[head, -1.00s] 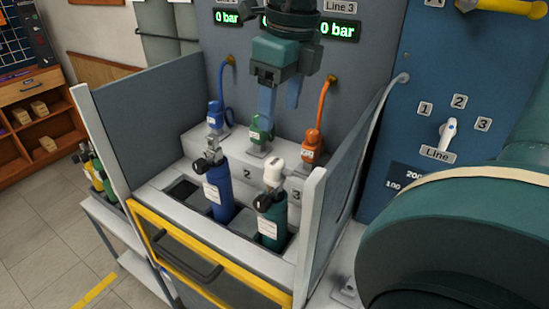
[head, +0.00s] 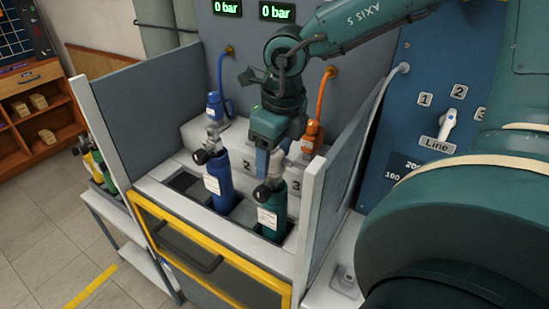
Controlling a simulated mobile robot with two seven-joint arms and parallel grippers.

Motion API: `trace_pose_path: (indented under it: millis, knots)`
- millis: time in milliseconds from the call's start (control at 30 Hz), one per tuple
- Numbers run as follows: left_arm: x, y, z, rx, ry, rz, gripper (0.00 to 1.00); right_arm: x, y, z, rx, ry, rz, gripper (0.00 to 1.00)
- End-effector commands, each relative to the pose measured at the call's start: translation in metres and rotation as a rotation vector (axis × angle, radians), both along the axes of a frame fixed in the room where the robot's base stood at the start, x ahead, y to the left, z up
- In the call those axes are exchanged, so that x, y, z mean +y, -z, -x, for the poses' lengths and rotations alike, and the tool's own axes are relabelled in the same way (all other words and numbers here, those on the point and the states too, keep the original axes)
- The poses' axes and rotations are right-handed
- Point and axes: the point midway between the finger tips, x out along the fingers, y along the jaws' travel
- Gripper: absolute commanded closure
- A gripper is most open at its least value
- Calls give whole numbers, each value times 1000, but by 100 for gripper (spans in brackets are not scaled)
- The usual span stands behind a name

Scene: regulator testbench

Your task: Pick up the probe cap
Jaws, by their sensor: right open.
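The probe cap (head: 276,168) appears as a pale shape on top of the dark green cylinder (head: 271,213) in the bench's right slot. It is largely hidden by my right gripper (head: 273,164), which is over the cylinder top. The gripper points down and is open, with one blue finger to the left of the cap. The other finger is hard to make out, and I cannot tell whether either finger touches the cap. My left gripper is not in view.
A blue cylinder (head: 217,180) with a dark valve stands close on the left. Blue (head: 216,104) and orange (head: 310,137) hose connectors rest on the step behind. Grey side panels (head: 340,165) and a yellow front rail (head: 210,250) enclose the bench.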

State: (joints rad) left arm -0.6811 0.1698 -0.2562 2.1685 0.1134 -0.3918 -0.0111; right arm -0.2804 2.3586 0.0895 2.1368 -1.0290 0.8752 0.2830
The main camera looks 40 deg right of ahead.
Motion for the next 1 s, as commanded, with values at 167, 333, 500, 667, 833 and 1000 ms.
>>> trace_pose_path:
  millis: [167, 333, 500, 667, 833, 1000]
  knots:
    - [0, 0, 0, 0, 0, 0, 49, 0, 1, 0, 0, 0, 1, 38]
    - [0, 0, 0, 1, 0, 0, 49, 0, 1, 0, 0, 0, 0, 48]
    - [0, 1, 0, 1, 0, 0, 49, 0, 1, 0, 0, 0, 0, 62]
    - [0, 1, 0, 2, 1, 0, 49, 0, 1, 0, 0, 0, 0, 75]
    - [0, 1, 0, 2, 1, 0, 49, 0, 1, 0, 0, 0, 0, 88]
    - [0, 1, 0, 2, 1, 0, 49, 0, 0, 0, 0, 0, 0, 88]
